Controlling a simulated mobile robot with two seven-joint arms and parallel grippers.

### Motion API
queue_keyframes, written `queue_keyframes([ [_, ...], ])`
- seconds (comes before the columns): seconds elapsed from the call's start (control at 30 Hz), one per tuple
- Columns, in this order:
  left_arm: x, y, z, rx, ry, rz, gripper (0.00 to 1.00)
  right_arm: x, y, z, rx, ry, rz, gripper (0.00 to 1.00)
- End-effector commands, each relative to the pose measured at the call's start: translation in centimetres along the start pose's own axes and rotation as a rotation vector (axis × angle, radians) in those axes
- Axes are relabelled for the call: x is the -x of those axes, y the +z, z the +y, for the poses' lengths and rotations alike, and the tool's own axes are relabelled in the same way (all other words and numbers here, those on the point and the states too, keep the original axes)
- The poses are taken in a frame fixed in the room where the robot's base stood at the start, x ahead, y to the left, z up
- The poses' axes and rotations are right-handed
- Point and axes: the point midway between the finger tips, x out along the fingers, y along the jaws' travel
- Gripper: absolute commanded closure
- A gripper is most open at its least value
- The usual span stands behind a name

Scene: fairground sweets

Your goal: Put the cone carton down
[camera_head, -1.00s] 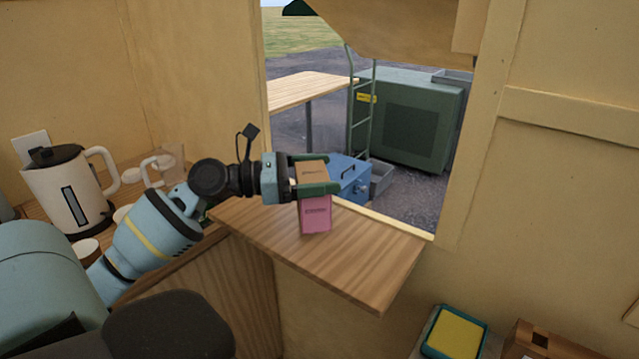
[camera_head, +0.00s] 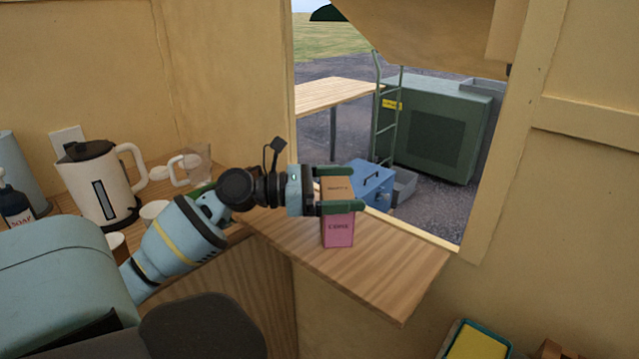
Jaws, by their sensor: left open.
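The cone carton (camera_head: 338,232), a pink box with a tan upper part and dark lettering, stands upright on the wooden hatch shelf (camera_head: 385,285). My left gripper (camera_head: 340,191) reaches in from the left. Its green fingers are open, one on the near side and one on the far side of the carton's upper part. The near finger hides part of the carton's front. Whether the fingers touch the carton cannot be told. My right gripper is not in view.
A kettle (camera_head: 101,185), a clear jug (camera_head: 196,163), cups and a soap bottle (camera_head: 14,205) stand on the left counter. The shelf is clear right of the carton. Outside the hatch are a blue box (camera_head: 370,180) and a green generator (camera_head: 440,130).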

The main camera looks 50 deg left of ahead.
Motion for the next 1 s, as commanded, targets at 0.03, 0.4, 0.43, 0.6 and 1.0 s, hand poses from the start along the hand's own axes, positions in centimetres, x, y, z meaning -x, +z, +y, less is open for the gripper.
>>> queue_keyframes([
  [0.03, 0.4, -0.2, 0.0, 0.003, 0.001, 0.002, 0.0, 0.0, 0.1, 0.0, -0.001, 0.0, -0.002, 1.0],
  [0.4, 5.8, -0.3, 0.1, 0.003, 0.003, 0.002, 0.0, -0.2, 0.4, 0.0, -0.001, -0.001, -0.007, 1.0],
  [0.43, 6.3, -0.3, 0.0, 0.004, 0.002, 0.002, 0.0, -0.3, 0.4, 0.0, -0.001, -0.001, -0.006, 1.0],
  [0.6, 9.1, -0.2, 0.0, 0.003, 0.002, 0.002, 0.0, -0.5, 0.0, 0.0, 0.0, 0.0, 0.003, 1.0],
  [1.0, 12.0, -0.1, 0.0, 0.001, 0.0, 0.002, 0.0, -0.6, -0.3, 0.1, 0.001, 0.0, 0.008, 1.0],
])
